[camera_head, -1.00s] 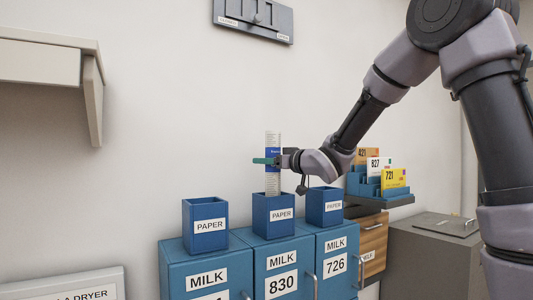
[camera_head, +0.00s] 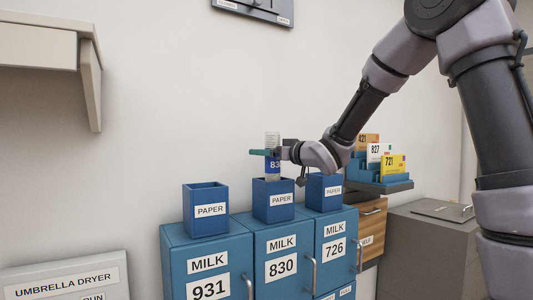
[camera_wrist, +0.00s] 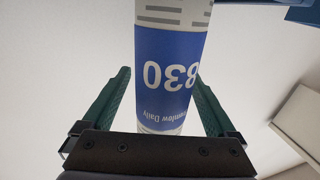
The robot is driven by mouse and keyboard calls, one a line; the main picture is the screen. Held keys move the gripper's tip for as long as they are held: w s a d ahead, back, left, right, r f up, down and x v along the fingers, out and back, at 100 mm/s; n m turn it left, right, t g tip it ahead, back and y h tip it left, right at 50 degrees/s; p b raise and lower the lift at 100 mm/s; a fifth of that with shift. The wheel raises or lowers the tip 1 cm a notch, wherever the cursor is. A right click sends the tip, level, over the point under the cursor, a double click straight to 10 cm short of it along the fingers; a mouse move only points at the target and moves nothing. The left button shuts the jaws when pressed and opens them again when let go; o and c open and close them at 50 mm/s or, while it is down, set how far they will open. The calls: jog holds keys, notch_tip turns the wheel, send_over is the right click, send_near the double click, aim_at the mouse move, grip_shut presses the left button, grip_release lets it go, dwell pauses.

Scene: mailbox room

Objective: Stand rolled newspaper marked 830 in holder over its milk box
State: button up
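The rolled newspaper marked 830 (camera_head: 272,165) is white with a blue band. It stands upright, its lower end hidden inside the blue PAPER holder (camera_head: 273,201) on top of the milk box marked 830 (camera_head: 283,247). My gripper (camera_head: 266,153) is level with the upper part of the roll, above the holder rim. In the wrist view the green fingers of my gripper (camera_wrist: 161,100) stand open on both sides of the roll (camera_wrist: 167,75), with a visible gap at the left finger. Contact at the right finger is unclear.
Matching holders stand on the neighbouring milk boxes marked 931 (camera_head: 208,255) and 726 (camera_head: 334,240). A blue rack (camera_head: 380,175) with numbered cards is at the right, behind my arm. A grey wall panel (camera_head: 262,10) hangs above.

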jog(key=shift+d, duration=0.1)
jog(key=v, duration=1)
jog(key=shift+s+d, duration=0.2)
jog(key=shift+s, duration=0.1)
